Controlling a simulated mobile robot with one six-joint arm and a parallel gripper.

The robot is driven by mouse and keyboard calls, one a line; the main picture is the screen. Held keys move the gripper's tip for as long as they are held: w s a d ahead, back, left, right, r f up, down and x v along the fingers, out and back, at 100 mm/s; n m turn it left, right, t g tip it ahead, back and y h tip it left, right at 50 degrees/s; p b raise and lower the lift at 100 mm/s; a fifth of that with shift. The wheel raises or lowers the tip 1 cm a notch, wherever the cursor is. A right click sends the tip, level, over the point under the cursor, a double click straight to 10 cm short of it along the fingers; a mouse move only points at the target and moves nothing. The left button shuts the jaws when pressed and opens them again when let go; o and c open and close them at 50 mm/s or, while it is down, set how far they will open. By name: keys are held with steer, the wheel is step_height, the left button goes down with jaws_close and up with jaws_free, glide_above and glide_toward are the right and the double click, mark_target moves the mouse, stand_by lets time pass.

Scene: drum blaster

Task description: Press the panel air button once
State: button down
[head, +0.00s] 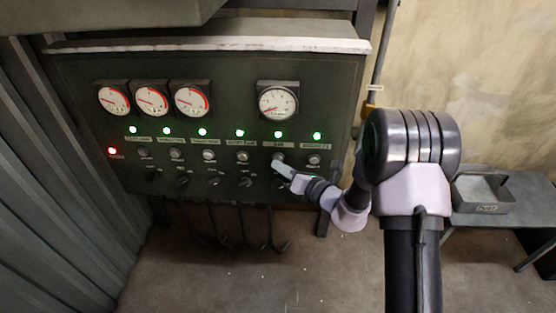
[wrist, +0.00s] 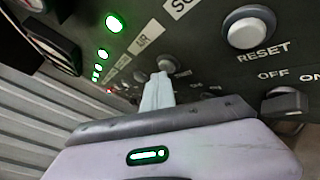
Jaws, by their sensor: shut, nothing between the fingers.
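The dark green control panel (head: 230,120) carries a row of round grey buttons below its lamps. The air button (head: 278,157) is the fifth from the left, under a short label. In the wrist view the button (wrist: 165,62) by the AIR label (wrist: 143,39) sits just beyond my fingertips. My gripper (head: 285,171) is shut and empty, its tip right at the lower edge of that button. It also shows in the wrist view (wrist: 159,88), pointing at the panel. I cannot tell whether the tip touches the button.
A RESET button (wrist: 248,27) and an OFF/ON knob (wrist: 285,102) lie close to the right in the wrist view. Dark knobs (head: 214,181) sit below the buttons. Green lamps (head: 239,133) and one red lamp (head: 112,151) are lit. A side table (head: 520,213) stands right.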

steer(key=shift+s, duration=0.55)
steer(key=s, duration=0.5)
steer(key=shift+a+b, duration=0.1)
steer(key=shift+b, duration=0.25)
stand_by(0.3)
